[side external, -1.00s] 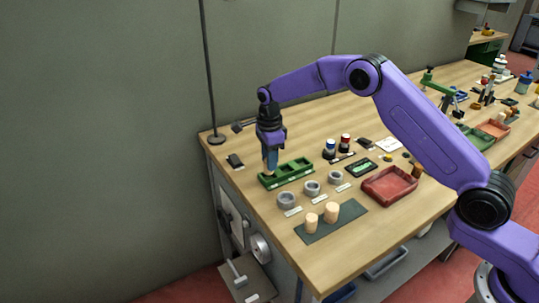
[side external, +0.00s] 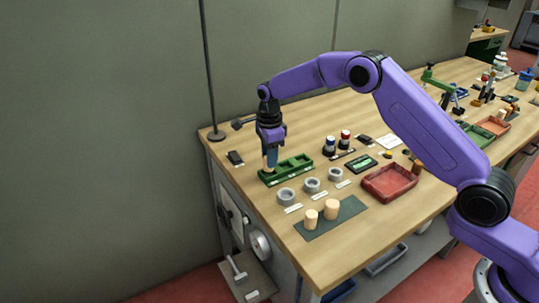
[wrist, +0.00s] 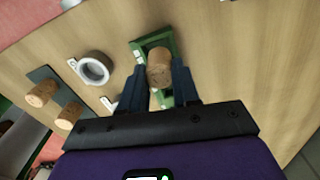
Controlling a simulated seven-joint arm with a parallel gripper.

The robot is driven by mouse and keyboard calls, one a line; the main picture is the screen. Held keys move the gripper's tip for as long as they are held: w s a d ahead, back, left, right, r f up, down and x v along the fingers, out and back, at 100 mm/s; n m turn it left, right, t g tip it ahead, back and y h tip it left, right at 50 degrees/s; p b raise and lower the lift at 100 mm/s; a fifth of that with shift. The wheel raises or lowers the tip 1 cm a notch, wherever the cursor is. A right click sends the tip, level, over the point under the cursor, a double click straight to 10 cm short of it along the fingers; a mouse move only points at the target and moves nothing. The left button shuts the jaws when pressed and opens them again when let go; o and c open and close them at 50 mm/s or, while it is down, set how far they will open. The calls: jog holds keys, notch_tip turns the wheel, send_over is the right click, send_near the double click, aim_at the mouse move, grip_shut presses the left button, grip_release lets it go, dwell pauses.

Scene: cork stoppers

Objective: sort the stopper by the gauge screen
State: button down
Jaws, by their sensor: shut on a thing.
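My gripper (side external: 271,163) is shut on a cork stopper, over the left end of a green tray with compartments (side external: 300,171). In the wrist view, the held stopper (wrist: 158,70) sits between the two fingers, with the green tray (wrist: 138,43) behind it. I cannot tell whether the stopper touches the tray. Two more stoppers, one on the left (side external: 311,220) and one on the right (side external: 331,210), stand on a dark green mat (side external: 348,212). A small device with a green screen (side external: 361,165) lies right of the tray; its reading is too small to make out.
Three grey rings, (side external: 286,196) nearest, stand in a row with labels between tray and mat. A red tray (side external: 390,184) is at the right. Two small bottles, one blue-banded (side external: 329,147) and one red-banded (side external: 345,140), stand behind. The table's front right is clear.

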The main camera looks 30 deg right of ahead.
jog(key=shift+f, duration=1.3)
dwell(1.3)
jog(key=c, duration=0.8)
grip_release()
jog(key=shift+o, duration=0.2)
notch_tip(320, 180, up, 17)
jog(key=shift+r, duration=0.2)
